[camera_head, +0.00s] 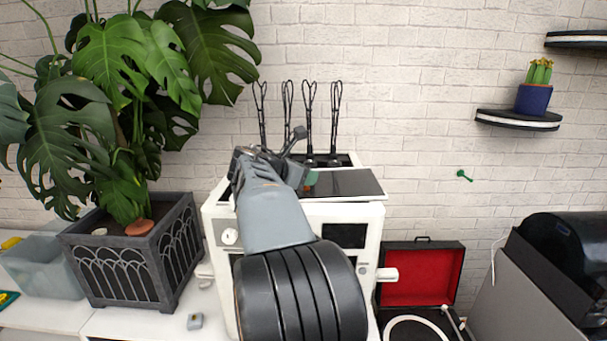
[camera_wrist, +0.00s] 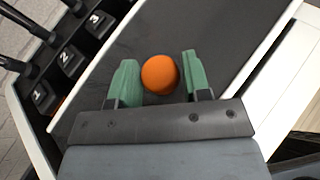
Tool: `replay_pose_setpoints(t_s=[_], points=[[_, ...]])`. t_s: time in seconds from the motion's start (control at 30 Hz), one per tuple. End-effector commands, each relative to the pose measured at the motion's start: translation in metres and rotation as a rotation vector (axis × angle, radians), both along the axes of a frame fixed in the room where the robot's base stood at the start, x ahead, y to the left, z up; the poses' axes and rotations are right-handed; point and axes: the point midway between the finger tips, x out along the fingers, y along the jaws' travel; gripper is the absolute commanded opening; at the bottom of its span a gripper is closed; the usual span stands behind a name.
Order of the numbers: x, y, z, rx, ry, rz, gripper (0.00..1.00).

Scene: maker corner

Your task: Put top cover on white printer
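The white printer (camera_head: 375,222) stands on the bench in the middle of the head view, partly hidden by my arm. A flat dark panel with pale edges, which looks like the top cover (camera_head: 352,183), is at its top. In the wrist view the dark panel (camera_wrist: 220,35) fills much of the picture, with an orange ball-shaped knob (camera_wrist: 160,74) in front of it. My gripper (camera_wrist: 161,82) has its green fingers on either side of the knob, with a narrow gap at the right finger. My gripper (camera_head: 308,181) also shows above the printer. I cannot tell whether the cover is seated.
Black looped holders (camera_head: 309,110) rise behind the cover, beside slots numbered 1, 2 and 3 (camera_wrist: 68,60). A potted plant (camera_head: 135,250) stands close on the left. An open red-lined case (camera_head: 420,275) and a dark machine (camera_head: 570,250) are on the right.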

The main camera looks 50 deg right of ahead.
Motion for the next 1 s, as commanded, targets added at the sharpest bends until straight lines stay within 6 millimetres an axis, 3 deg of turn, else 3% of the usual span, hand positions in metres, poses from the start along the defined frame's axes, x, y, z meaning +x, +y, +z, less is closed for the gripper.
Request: replay_pose_setpoints(t_s=[0.2, 0.5, 0.67, 1.0], points=[[0.000, 0.000, 0.001, 0.000, 0.000, 0.000, 0.65], [0.000, 0.000, 0.005, 0.000, 0.000, 0.000, 0.65], [0.004, 0.019, 0.010, -0.001, -0.003, 0.004, 0.65], [0.011, 0.079, 0.035, -0.001, -0.001, 0.004, 0.65]])
